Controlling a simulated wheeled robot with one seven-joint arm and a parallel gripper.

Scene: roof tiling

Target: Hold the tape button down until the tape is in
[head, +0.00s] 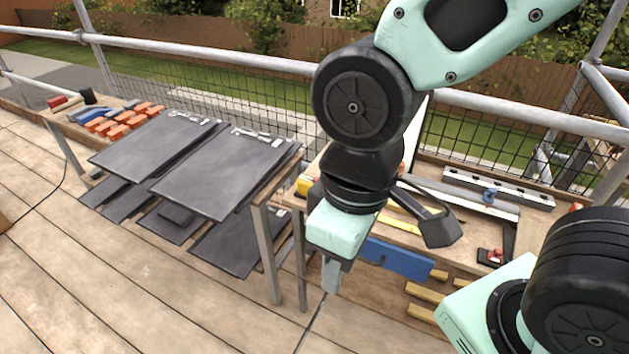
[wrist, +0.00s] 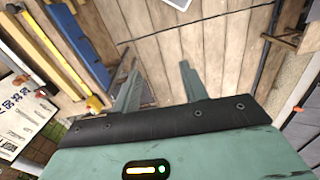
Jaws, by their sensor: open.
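My gripper (head: 331,279) points down in front of the workbench's left end. In the wrist view my gripper (wrist: 160,70) has its two fingers apart, with only deck boards showing between them. A small yellow block (head: 303,187), perhaps the tape's case, sits at the bench's left end, partly hidden by my arm. A yellow strip (head: 400,222) lies along the bench. In the wrist view a long yellow strip (wrist: 50,52) runs to a yellow lump (wrist: 95,103) left of my fingers. I cannot tell whether this is the tape, and no button can be made out.
The wooden workbench (head: 460,262) carries metal rails (head: 498,187) and tools. A blue piece (head: 398,261) hangs at its front. Dark slates (head: 225,170) lie on a stand to the left, with orange blocks (head: 122,120) beyond. The deck (head: 130,285) in front is clear.

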